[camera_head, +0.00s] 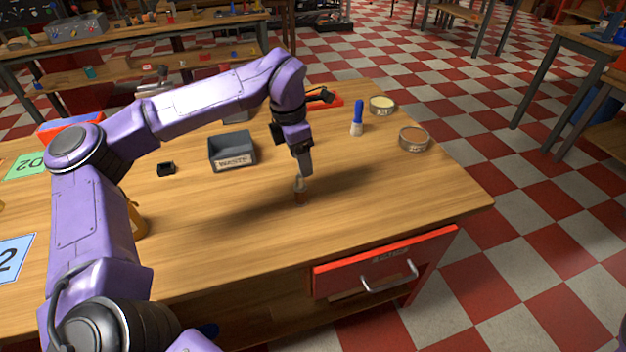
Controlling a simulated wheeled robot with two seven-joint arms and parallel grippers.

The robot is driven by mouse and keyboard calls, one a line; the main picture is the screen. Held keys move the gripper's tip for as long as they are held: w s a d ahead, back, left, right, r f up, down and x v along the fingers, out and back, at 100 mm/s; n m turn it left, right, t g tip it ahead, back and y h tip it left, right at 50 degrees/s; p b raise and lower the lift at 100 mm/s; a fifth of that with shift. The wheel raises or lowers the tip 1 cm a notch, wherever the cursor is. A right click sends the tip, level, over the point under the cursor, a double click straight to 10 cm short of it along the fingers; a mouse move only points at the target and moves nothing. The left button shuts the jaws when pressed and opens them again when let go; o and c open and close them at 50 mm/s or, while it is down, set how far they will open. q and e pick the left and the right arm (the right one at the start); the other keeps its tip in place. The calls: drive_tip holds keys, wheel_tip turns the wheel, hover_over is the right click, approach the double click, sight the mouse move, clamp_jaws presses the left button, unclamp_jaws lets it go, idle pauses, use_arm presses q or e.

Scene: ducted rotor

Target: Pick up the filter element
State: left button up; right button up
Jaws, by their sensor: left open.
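My right gripper is out of view.
A grey WASTE bin (233,163) and a small black block (166,169) stand left of the gripper. A blue-handled brush (357,118) and two round tins (413,139) (381,105) stand at the back right. The bench's front right is clear, above a red drawer (385,262).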

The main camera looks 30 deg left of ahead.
sight(302, 185)
use_arm(q)
drive_tip(key=f, duration=0.1)
drive_tip(key=s+f, duration=0.1)
drive_tip(key=f, duration=0.1)
drive_tip(key=shift+s+f, duration=0.2)
drive_tip(key=shift+s, duration=0.05)
drive_tip(key=f, duration=0.1)
drive_tip(key=w+f, duration=0.1)
drive_tip(key=f, duration=0.2)
drive_tip(key=shift+w+a+f+p, duration=0.1)
drive_tip(key=shift+w+f+p, duration=0.2)
drive_tip(key=shift+w+f, duration=0.1)
drive_tip(key=shift+s+f, duration=0.2)
drive_tip(key=shift+f, duration=0.1)
drive_tip(key=c, duration=1.1)
